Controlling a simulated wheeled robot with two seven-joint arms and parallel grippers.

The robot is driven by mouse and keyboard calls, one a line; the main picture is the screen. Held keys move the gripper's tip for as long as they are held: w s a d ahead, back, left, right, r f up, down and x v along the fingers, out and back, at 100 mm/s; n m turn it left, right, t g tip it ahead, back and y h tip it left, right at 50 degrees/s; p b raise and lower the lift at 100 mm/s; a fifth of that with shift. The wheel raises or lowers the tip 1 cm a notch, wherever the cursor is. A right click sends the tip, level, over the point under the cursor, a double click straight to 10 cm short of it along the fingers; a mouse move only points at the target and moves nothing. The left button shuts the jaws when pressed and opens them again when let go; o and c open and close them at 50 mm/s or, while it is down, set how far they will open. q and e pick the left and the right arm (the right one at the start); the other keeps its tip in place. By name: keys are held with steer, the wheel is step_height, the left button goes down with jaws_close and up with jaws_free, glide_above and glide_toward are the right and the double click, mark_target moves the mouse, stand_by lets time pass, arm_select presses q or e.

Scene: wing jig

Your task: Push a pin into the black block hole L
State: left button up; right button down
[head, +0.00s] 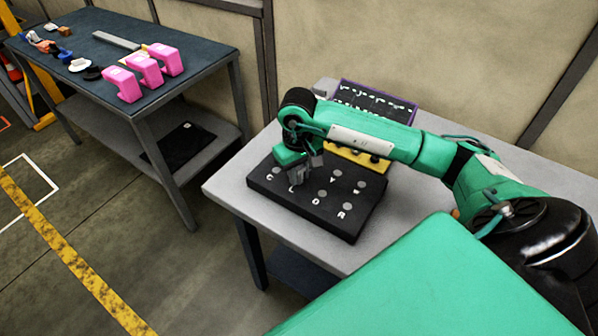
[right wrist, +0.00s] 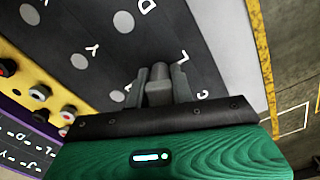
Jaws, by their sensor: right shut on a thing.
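The black block (head: 345,222) lies on the grey table, with white letters and grey round spots on top. It also shows in the right wrist view (right wrist: 80,22). My right gripper (head: 303,183) points down over the block's left part, close to the letters C and L. In the right wrist view the fingers (right wrist: 159,82) are shut on a grey pin (right wrist: 159,72), right beside the letter L (right wrist: 183,57). The fingers hide the pin's lower end and hole L, so I cannot tell how deep the pin sits. My left gripper is not in view.
A yellow block (head: 345,153) with knobs stands behind the black block. Behind it is a dark, purple-edged tray (head: 415,111) with white markings. The grey table (head: 228,187) is clear at left. A separate dark table (head: 190,75) holds pink parts (head: 121,85).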

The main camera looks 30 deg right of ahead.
steer(key=shift+f, duration=0.35)
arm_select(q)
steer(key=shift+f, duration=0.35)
arm_select(e)
steer(key=c, duration=1.1)
jaws_free()
steer(key=shift+c, duration=0.2)
step_height(320, 180, up, 12)
steer(key=shift+w+f+b, duration=0.1)
steer(key=shift+w+b, duration=0.05)
steer(key=shift+b, duration=1.1)
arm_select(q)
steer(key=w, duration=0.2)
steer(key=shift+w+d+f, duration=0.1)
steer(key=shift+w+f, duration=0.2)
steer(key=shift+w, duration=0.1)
arm_select(e)
step_height(320, 180, up, 2)
steer(key=shift+r, duration=0.1)
